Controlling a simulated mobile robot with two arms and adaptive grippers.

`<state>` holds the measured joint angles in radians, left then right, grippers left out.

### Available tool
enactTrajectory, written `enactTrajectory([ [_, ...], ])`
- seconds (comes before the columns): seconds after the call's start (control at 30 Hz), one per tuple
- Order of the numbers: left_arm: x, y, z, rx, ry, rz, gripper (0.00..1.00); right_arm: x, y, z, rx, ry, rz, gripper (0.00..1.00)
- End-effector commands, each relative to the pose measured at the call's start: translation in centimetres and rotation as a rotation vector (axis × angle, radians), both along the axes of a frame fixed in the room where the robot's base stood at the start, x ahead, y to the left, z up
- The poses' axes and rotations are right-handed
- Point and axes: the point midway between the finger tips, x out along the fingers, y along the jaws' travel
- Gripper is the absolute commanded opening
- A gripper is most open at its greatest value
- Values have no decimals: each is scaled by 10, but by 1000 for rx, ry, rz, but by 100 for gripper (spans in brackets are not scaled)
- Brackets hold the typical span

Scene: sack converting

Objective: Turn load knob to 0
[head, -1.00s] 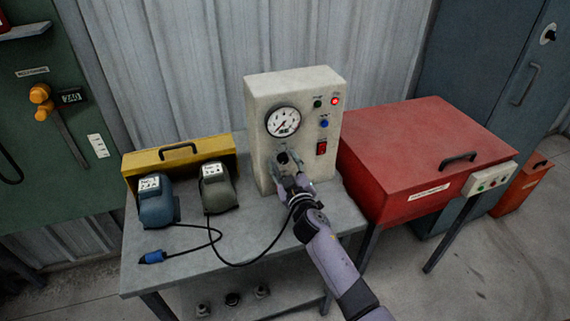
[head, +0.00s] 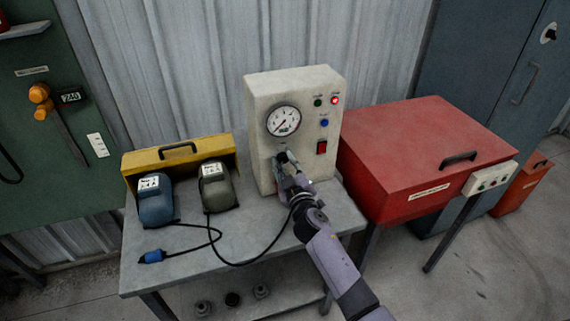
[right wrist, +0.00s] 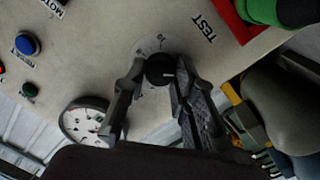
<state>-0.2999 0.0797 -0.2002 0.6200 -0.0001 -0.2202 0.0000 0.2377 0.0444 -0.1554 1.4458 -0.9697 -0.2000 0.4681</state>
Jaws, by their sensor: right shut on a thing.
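The load knob (right wrist: 160,70) is a round black knob with a white pointer line on the cream test box (head: 262,95). In the right wrist view the two fingers of my right gripper (right wrist: 155,85) stand on either side of it, shut on it. In the head view my right gripper (head: 283,160) reaches the lower front of the box and mostly hides the knob. The dial gauge (head: 283,121) sits above the knob, and its needle points to the lower left. My left gripper is not in view.
A red lamp (head: 334,100) is lit, with a blue button (head: 324,123) and red switch (head: 321,147) below. Two motor-like units (head: 157,199) stand left on the grey table (head: 190,268), by a yellow case (head: 179,154). A red chest (head: 425,140) stands close on the right.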

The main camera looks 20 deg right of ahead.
Motion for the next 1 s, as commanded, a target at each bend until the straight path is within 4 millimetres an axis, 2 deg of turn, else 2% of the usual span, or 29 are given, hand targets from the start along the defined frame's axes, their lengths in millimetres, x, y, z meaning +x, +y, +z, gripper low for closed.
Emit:
enactTrajectory([
  [0.33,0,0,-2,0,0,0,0,0,0,-1,-34,0,0,0],
  [0.37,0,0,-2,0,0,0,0,0,0,-1,-34,0,0,26],
  [0.4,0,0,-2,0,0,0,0,0,0,-1,-34,0,0,29],
  [0.67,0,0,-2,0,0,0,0,0,0,-1,-33,0,0,46],
  [1.0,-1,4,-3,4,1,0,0,-3,0,-1,-32,-1,0,46],
])
